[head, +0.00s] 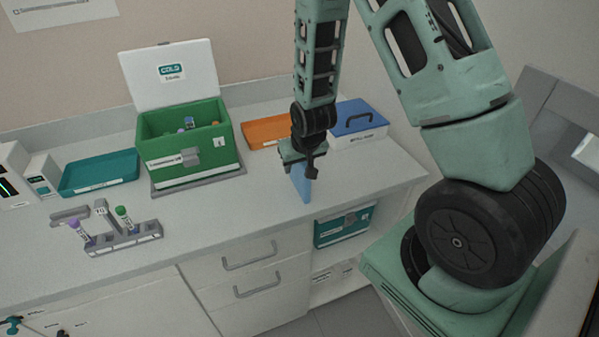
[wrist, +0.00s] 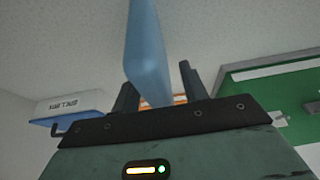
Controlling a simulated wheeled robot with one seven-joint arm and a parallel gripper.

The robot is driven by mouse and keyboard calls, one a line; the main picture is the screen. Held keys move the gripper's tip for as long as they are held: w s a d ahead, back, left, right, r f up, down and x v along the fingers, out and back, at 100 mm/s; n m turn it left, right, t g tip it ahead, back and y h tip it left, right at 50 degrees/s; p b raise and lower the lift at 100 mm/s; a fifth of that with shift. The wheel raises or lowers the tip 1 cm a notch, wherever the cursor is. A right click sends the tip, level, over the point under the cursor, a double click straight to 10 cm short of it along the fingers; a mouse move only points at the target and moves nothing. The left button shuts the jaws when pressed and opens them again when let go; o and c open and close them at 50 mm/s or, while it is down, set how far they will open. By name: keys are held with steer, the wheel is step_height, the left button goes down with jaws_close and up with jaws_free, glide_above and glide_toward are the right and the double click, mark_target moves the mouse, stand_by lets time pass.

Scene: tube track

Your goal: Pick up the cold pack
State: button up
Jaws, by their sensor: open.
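The cold pack (head: 301,184) is a light blue slab standing on edge on the counter, below my gripper (head: 305,165) in the head view. In the wrist view the cold pack (wrist: 146,50) rises from between the two dark fingers of my gripper (wrist: 158,88). The fingers are apart, one on each side of the pack, with a gap showing at least on the right. My gripper is open. The pack's upper part is partly hidden by my gripper in the head view.
A green cold box (head: 190,165) with its white lid raised stands left of my gripper. An orange tray (head: 262,132) and a blue-lidded box (head: 360,130) are behind. A teal tray (head: 100,174) and a grey tube rack (head: 125,243) are further left. The counter's front edge is near the pack.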

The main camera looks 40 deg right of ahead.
steer(key=shift+f, duration=0.25)
stand_by(0.5)
jaws_close()
